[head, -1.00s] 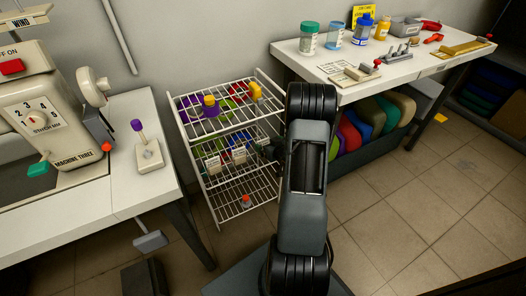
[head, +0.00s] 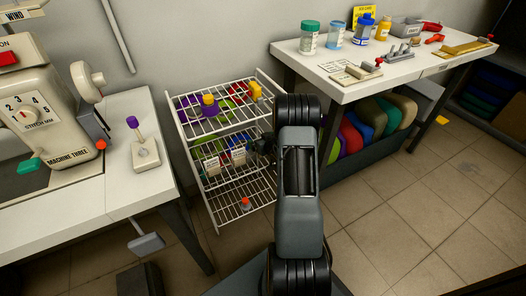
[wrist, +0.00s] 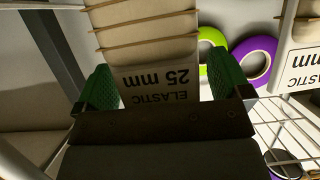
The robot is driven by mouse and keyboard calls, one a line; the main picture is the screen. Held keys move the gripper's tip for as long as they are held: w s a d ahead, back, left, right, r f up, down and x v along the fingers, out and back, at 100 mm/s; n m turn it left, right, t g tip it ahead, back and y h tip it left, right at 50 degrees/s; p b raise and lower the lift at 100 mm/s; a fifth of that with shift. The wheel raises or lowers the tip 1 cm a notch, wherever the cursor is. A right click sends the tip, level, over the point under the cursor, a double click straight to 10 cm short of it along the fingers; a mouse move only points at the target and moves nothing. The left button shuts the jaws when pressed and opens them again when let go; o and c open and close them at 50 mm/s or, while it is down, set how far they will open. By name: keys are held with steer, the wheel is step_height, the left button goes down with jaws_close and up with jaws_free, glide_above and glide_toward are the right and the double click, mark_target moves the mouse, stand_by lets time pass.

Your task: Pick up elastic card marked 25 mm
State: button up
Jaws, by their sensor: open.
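The elastic card (wrist: 160,82) marked 25 mm fills the middle of the wrist view, its print upside down and pale elastic bands wrapped across it. My gripper (wrist: 162,78) is open, with one green finger on each side of the card; I cannot tell whether either finger touches it. In the head view my gripper (head: 262,148) is at the right side of the wire rack's middle shelf, partly hidden by my arm. A pale card (head: 238,155) stands close to it there; its print is too small to read.
A second elastic card (wrist: 300,62) hangs at the right in the wrist view, near green and purple rolls (wrist: 252,60). The wire rack (head: 222,185) holds spools above and a red-topped item (head: 246,204) below. A workbench (head: 350,72) stands at the right, a sewing table (head: 125,190) at the left.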

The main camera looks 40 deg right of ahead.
steer(key=shift+c, duration=0.4)
steer(key=c, duration=0.9)
steer(key=shift+c, duration=0.2)
